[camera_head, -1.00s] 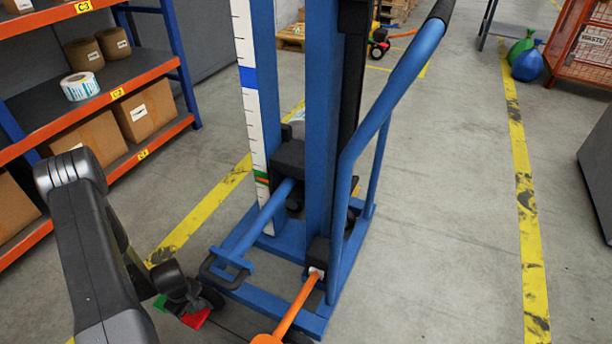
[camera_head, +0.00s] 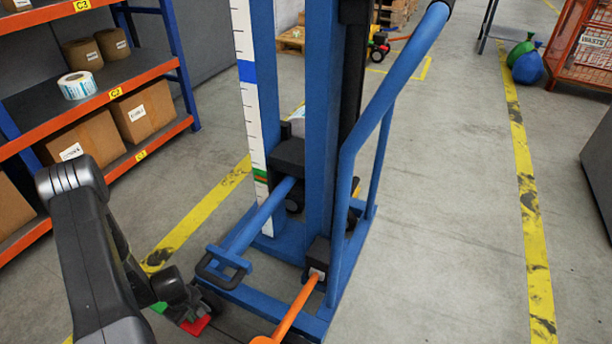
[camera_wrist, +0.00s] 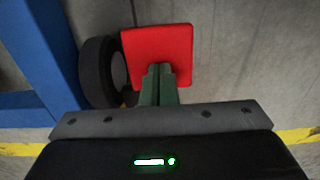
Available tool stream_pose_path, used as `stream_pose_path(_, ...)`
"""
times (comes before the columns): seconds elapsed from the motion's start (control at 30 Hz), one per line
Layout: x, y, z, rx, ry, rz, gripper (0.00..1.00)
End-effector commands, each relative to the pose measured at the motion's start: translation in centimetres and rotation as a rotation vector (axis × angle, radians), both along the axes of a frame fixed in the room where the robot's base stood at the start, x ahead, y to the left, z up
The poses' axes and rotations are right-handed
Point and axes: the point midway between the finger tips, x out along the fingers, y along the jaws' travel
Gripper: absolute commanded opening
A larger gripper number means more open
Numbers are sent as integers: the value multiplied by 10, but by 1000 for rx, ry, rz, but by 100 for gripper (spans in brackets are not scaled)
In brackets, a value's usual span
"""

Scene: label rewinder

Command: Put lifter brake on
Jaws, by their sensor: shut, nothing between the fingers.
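The lifter is a blue frame (camera_head: 323,150) with a tall mast and base rails. Beside its wheel, low at the near left, is a red plate (camera_head: 196,325) with a green patch (camera_head: 159,307) to its left. In the wrist view the red plate (camera_wrist: 178,40) lies flat beside the dark wheel (camera_wrist: 98,72). My gripper (camera_wrist: 158,70) is shut and empty, its two dark green fingers together. The fingertips overlap the lower part of the red plate; I cannot tell whether they touch it. In the head view the fingers are mostly hidden by my wrist.
An orange bar (camera_head: 296,312) and a black loop handle (camera_head: 222,270) stick out from the lifter towards me. An orange shelf rack (camera_head: 130,88) with boxes and rolls stands at left. Free grey floor lies to the right, with a yellow line (camera_head: 527,200).

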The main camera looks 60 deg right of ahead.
Motion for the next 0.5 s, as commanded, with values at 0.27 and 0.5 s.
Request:
stream_pose_path(0.27, 0, 0, -7, 0, -1, 1, 0)
stream_pose_path(0.5, 0, 0, 0, 0, 0, 0, 0)
